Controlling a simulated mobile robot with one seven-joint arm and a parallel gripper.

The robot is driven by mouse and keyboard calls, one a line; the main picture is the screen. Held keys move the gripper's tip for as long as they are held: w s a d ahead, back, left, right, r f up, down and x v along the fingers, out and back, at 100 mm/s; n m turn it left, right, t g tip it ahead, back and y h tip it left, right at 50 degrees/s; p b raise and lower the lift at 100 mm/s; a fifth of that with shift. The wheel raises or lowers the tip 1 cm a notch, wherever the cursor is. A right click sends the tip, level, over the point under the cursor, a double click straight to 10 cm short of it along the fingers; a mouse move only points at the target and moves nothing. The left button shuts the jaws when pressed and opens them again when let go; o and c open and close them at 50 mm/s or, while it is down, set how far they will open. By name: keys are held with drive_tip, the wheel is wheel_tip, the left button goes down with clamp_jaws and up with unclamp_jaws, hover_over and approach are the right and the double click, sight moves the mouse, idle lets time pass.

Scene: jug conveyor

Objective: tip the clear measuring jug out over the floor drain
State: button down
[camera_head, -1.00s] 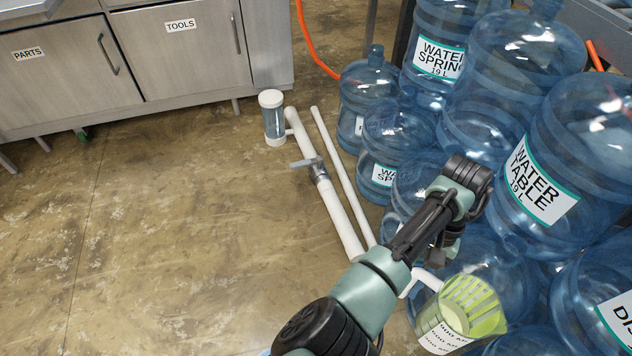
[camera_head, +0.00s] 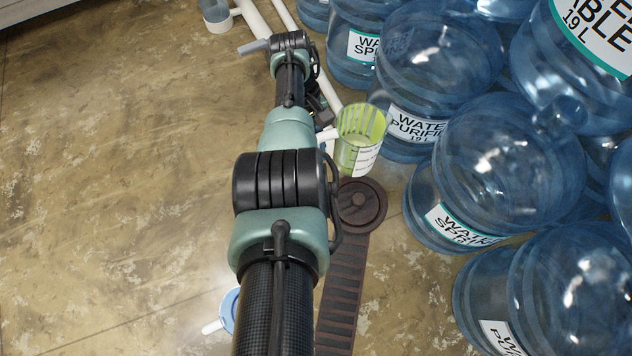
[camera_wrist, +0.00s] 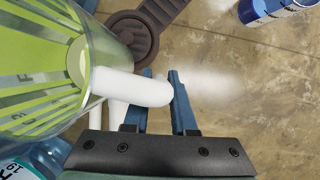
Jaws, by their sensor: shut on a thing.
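The clear measuring jug (camera_head: 360,158) has printed marks, a white handle and yellow-green slats showing inside. It looks close to upright, mouth up, in the head view. In the wrist view the jug (camera_wrist: 40,75) fills the left side. My gripper (camera_wrist: 161,78) is shut on the white handle (camera_wrist: 125,88). In the head view my arm hides most of the gripper. The floor drain is a dark brown round cover (camera_head: 360,204) with a ribbed strip. The jug appears just beyond the round cover; its height is unclear. The drain's round cover (camera_wrist: 132,38) also shows in the wrist view.
Large blue water bottles (camera_head: 505,165) crowd the right side, close to the jug. White pipes (camera_head: 262,25) lie beyond my arm. A blue and white item (camera_head: 226,312) is partly hidden by my arm. A blue can-like object (camera_wrist: 268,8) lies at the wrist view's top. The left floor is clear.

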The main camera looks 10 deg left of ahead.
wheel_tip(320, 180, down, 9)
drive_tip(key=s+n+b, duration=0.1)
drive_tip(key=b, duration=0.2)
drive_tip(key=shift+d+r+t, duration=0.2)
drive_tip(key=shift+d+t, duration=0.05)
drive_tip(key=shift+t, duration=0.05)
drive_tip(key=shift+s+r+t+p, duration=0.15)
drive_tip(key=shift+t+p, duration=0.15)
drive_tip(key=shift+p, duration=0.8)
drive_tip(key=t+y+p, duration=0.1)
drive_tip(key=t+p, duration=0.1)
drive_tip(key=p, duration=0.3)
drive_tip(key=shift+p, duration=0.35)
drive_tip(key=shift+w+a+t+y+p, duration=0.25)
drive_tip(key=shift+w+t+y+p, duration=0.15)
drive_tip(key=shift+t+y+p, duration=0.4)
